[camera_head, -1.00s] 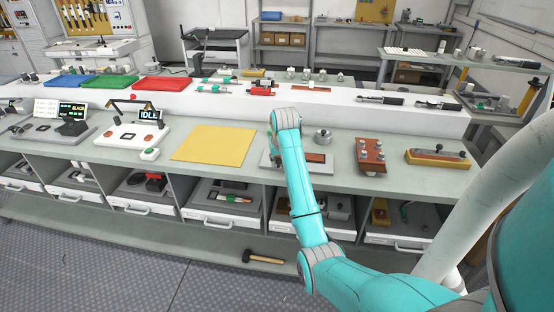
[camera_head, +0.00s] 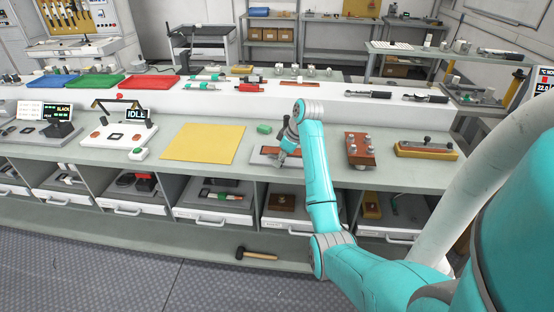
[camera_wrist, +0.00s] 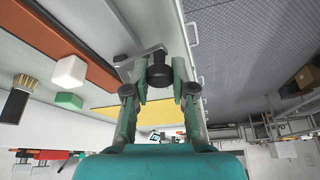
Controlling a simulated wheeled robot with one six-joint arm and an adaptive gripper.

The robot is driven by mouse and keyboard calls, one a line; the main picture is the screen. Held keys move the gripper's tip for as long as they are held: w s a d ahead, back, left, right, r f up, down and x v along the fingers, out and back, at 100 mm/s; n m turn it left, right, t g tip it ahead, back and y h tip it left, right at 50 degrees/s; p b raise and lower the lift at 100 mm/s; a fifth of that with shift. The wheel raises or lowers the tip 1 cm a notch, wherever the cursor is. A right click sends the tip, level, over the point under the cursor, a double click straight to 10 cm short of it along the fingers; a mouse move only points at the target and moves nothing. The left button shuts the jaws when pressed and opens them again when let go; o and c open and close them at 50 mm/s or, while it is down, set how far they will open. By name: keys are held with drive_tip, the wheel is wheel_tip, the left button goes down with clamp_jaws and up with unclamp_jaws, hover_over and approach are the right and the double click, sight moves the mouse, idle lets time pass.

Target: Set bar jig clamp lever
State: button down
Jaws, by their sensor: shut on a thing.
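The bar jig has a grey base (camera_wrist: 105,20) with a long red-brown bar (camera_wrist: 60,38) along it in the wrist view. In the head view its bar (camera_head: 268,150) shows left of my arm, and the rest is partly hidden. A grey clamp lever (camera_wrist: 139,57) with a dark round knob (camera_wrist: 159,76) stands at the jig's edge. My gripper (camera_wrist: 161,88) is shut on the lever at its knob end, one finger on each side. My gripper (camera_head: 287,145) is over the jig in the head view.
A white block (camera_wrist: 70,71), a green block (camera_wrist: 68,101) and a brush (camera_wrist: 17,104) are near the jig. A yellow mat (camera_head: 203,143) lies to the left. A red-brown block with posts (camera_head: 358,150) and an orange-brown bar fixture (camera_head: 426,150) stand to the right.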

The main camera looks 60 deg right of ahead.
drive_tip(key=shift+s+d+n+y, duration=0.3)
drive_tip(key=shift+s+n+y, duration=0.1)
drive_tip(key=shift+n, duration=0.6)
drive_tip(key=c, duration=0.9)
unclamp_jaws()
drive_tip(key=shift+c, duration=0.2)
